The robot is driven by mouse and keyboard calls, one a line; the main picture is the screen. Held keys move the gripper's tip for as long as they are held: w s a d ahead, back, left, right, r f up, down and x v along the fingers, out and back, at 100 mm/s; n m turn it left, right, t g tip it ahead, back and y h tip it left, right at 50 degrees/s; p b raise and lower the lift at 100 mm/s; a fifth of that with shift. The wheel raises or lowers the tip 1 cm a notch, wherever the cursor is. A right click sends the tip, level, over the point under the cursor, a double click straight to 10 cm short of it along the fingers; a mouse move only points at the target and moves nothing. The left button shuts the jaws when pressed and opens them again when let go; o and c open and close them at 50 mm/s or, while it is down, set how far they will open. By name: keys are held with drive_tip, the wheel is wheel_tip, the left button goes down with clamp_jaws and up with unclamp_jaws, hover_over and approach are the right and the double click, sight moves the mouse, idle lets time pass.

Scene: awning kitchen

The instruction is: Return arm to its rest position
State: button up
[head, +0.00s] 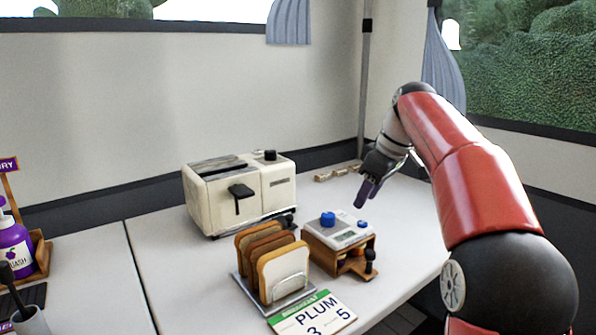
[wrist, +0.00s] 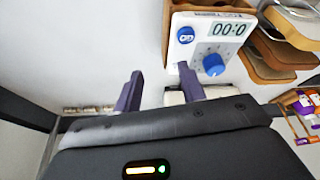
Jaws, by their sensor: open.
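My gripper (head: 366,194) hangs at the end of my red arm, above the counter and just behind and right of the white timer (head: 338,233). In the wrist view my gripper's two purple fingers (wrist: 158,88) stand apart with nothing between them. The timer shows there too (wrist: 222,47), with its 00:0 display and blue knobs, beyond the fingers. The right fingertip overlaps its edge in the picture; I cannot tell if they touch, though the head view shows a gap. The timer sits on a small wooden stand (head: 322,257).
A cream toaster (head: 222,190) stands behind a rack of bread slices (head: 283,270). Small wooden blocks (head: 337,173) lie by the back wall. A purple bottle (head: 15,247) stands far left. The counter right of the timer is clear.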

drive_tip(key=s+m, duration=0.1)
drive_tip(key=s, duration=0.1)
drive_tip(key=s+m, duration=0.1)
drive_tip(key=s, duration=0.2)
drive_tip(key=s+m+t+h, duration=0.1)
drive_tip(key=s, duration=0.2)
drive_tip(key=shift+a+f, duration=0.15)
drive_tip(key=shift+a, duration=0.25)
drive_tip(key=s+f+m+t+h, duration=0.1)
drive_tip(key=s+f+m, duration=0.2)
drive_tip(key=s+f, duration=0.5)
drive_tip(key=s+d+f+m+t+h, duration=0.1)
drive_tip(key=s+f+m, duration=0.3)
drive_tip(key=s, duration=1.1)
wheel_tip(320, 180, down, 4)
drive_tip(key=shift+s+d+r, duration=0.1)
drive_tip(key=shift+s+d, duration=0.1)
